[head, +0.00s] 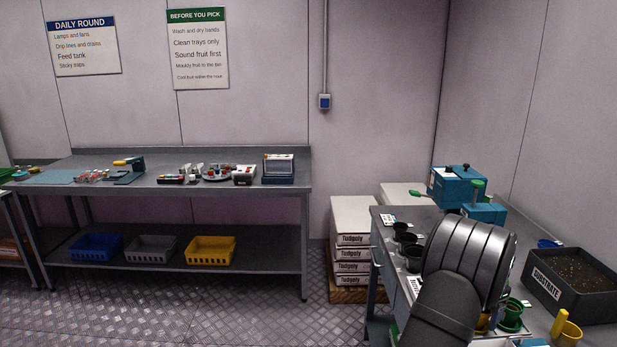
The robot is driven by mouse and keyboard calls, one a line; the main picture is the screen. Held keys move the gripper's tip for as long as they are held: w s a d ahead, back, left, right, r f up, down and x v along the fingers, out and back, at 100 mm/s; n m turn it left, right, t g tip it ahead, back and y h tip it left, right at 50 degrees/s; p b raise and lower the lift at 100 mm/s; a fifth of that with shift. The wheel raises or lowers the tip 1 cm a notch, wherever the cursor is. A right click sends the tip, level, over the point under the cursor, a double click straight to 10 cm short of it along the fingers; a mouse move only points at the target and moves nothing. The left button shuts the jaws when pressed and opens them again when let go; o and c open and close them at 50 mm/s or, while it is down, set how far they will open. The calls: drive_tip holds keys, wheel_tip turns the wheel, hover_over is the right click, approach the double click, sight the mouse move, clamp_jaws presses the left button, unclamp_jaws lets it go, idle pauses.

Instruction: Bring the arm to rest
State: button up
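My arm rises from the bottom edge at the right of the head view, in front of the right-hand bench (383,237). A large dark grey rounded joint of it covers part of that bench. My gripper's fingers do not show, so I cannot see whether they hold anything. What lies directly behind the arm is hidden.
Near my arm are black pots (414,257), a blue box-like device (457,187), a green pot (511,316) and a substrate tray (545,289). White cartons (352,222) are stacked left of that bench. A long metal table (200,188) stands at the back wall. Floor between is clear.

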drive_tip(key=shift+f, duration=0.1)
drive_tip(key=shift+f, duration=0.25)
wheel_tip(320, 180, up, 13)
wheel_tip(320, 180, down, 13)
drive_tip(key=r, duration=0.5)
drive_tip(key=shift+s+d+r, duration=0.15)
drive_tip(key=shift+s+r, duration=0.25)
drive_tip(key=s+d+r, duration=0.3)
drive_tip(key=s+r, duration=0.3)
drive_tip(key=s, duration=0.5)
drive_tip(key=s+a+f, duration=0.1)
drive_tip(key=s+a, duration=0.2)
drive_tip(key=s, duration=0.7)
drive_tip(key=s+a+f, duration=0.1)
drive_tip(key=s+a, duration=0.2)
drive_tip(key=s, duration=0.6)
drive_tip(key=w+f, duration=0.3)
drive_tip(key=w, duration=0.3)
drive_tip(key=shift+a+f, duration=0.3)
drive_tip(key=shift+a, duration=0.05)
